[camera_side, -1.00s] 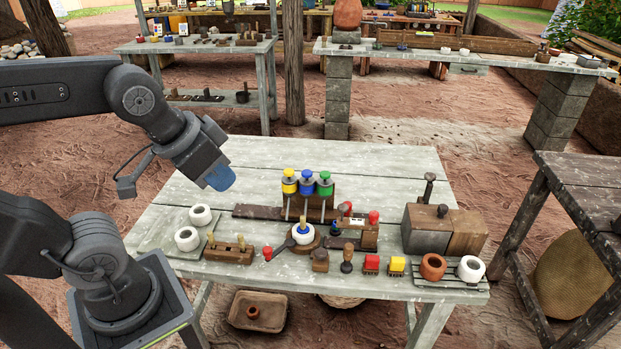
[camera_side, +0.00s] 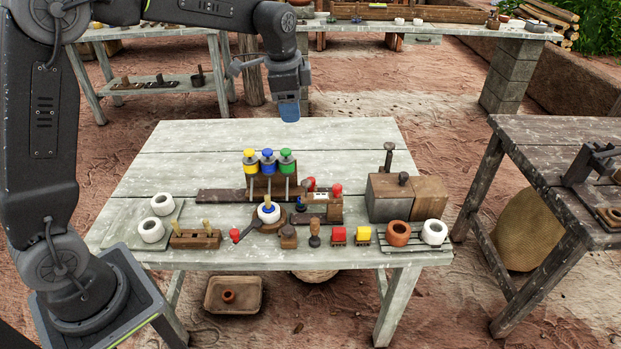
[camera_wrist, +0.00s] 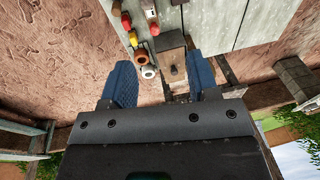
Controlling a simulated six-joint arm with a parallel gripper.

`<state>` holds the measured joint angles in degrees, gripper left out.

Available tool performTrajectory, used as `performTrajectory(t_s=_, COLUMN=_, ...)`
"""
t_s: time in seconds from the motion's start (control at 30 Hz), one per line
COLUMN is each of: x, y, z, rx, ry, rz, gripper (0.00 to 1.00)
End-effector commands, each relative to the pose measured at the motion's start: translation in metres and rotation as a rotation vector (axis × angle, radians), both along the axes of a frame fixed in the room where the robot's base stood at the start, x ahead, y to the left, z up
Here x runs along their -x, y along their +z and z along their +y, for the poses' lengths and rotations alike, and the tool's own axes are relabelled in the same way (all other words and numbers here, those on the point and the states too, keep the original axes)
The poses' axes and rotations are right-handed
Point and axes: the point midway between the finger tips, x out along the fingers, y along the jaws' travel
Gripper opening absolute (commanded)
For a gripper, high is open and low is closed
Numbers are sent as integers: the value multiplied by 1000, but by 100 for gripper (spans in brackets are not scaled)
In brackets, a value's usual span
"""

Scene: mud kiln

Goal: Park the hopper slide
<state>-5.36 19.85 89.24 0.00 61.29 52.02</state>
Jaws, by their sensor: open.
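The hopper slide appears to be the dark wooden block (camera_side: 260,186) with three hoppers, capped yellow (camera_side: 249,155), blue (camera_side: 267,154) and green (camera_side: 286,155). It stands on a long dark rail (camera_side: 218,195) towards the middle of the pale work table (camera_side: 180,150). Red knobs (camera_side: 337,189) show just right of it. My gripper (camera_side: 288,110) is open and empty, high above the table, behind the hoppers in the side view. In the wrist view its blue fingers (camera_wrist: 160,84) are spread apart; the hoppers cannot be made out there.
A wooden box with a knob (camera_side: 430,195) stands at the table's right. It also shows in the wrist view (camera_wrist: 173,62). The table's back is clear.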

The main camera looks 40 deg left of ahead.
Motion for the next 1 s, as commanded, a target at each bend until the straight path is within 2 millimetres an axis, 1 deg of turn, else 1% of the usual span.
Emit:
performTrajectory(t_s=0.03, x=-18, y=-19, z=6, rx=-6, ry=-48, rz=31, gripper=55)
performTrajectory(t_s=0.1, x=-40, y=-43, z=13, rx=-14, ry=-125, rz=62, gripper=55)
performTrajectory(t_s=0.17, x=-56, y=-63, z=18, rx=-18, ry=-189, rz=88, gripper=55)
performTrajectory(t_s=0.2, x=-64, y=-77, z=21, rx=-19, ry=-228, rz=104, gripper=55)
performTrajectory(t_s=0.3, x=-82, y=-108, z=29, rx=-21, ry=-314, rz=135, gripper=55)
performTrajectory(t_s=0.4, x=-92, y=-130, z=34, rx=-20, ry=-375, rz=155, gripper=55)
performTrajectory(t_s=0.53, x=-97, y=-144, z=37, rx=-19, ry=-413, rz=167, gripper=55)
performTrajectory(t_s=0.67, x=-97, y=-154, z=37, rx=-19, ry=-421, rz=171, gripper=55)
performTrajectory(t_s=0.73, x=-97, y=-164, z=37, rx=-19, ry=-420, rz=171, gripper=55)
performTrajectory(t_s=0.87, x=-97, y=-188, z=37, rx=-17, ry=-420, rz=172, gripper=55)
performTrajectory(t_s=1.0, x=-97, y=-218, z=37, rx=-17, ry=-419, rz=171, gripper=55)
